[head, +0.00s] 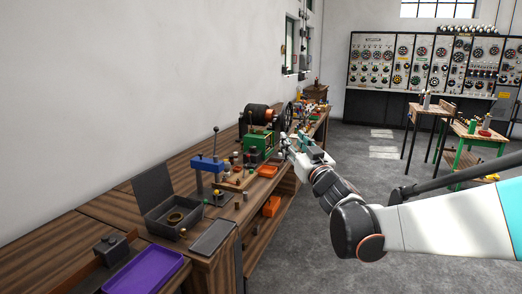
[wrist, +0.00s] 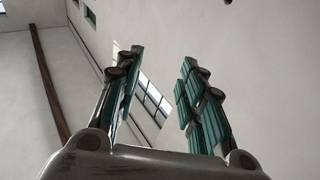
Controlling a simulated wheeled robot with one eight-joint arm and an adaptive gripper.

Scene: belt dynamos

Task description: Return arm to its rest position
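My gripper (head: 290,142) is at the end of my white and dark arm, which reaches in from the right in the head view. It is raised beside the right edge of the workbench, near the green machine. In the wrist view my gripper (wrist: 158,90) has its two teal-padded fingers spread apart with nothing between them. Behind the fingers the wrist view shows only wall and a window, so the gripper faces upward or toward the wall.
A long wooden workbench (head: 150,192) runs along the left wall. It carries a purple tray (head: 146,272), an open grey box (head: 172,212), a blue press (head: 208,164) and a green machine (head: 260,143). Small tables (head: 470,135) stand at right. Grey floor (head: 300,245) is open between.

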